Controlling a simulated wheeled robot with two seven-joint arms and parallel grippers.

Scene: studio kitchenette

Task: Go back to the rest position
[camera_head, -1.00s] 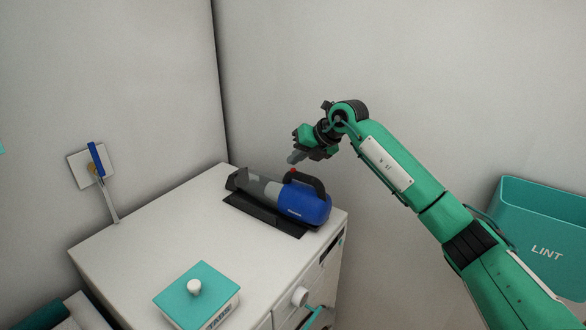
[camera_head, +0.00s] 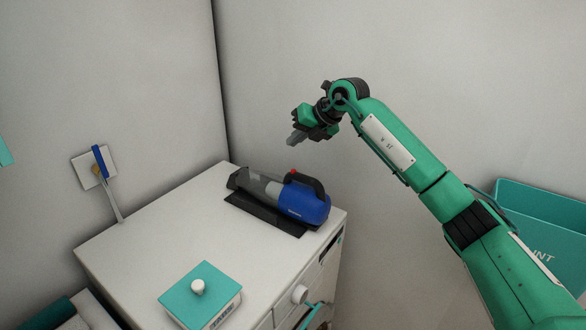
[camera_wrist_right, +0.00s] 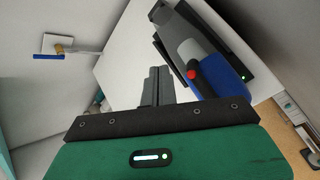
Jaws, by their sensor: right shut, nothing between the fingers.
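My right gripper (camera_head: 295,138) is shut and empty, raised above and behind the handheld vacuum. It also shows in the right wrist view (camera_wrist_right: 157,82), with its two grey fingers together. The blue and grey handheld vacuum (camera_head: 300,203) lies in its black dock (camera_head: 262,214) on the white cabinet top, apart from my gripper. The vacuum also shows in the right wrist view (camera_wrist_right: 212,72), to the right of the fingers. My left gripper is in neither view.
A teal-lidded box (camera_head: 215,284) stands at the front of the white cabinet top (camera_head: 175,225). A blue-handled switch (camera_head: 99,163) is on the left wall. A teal bin (camera_head: 535,215) stands at the right. The back wall lies behind my right arm.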

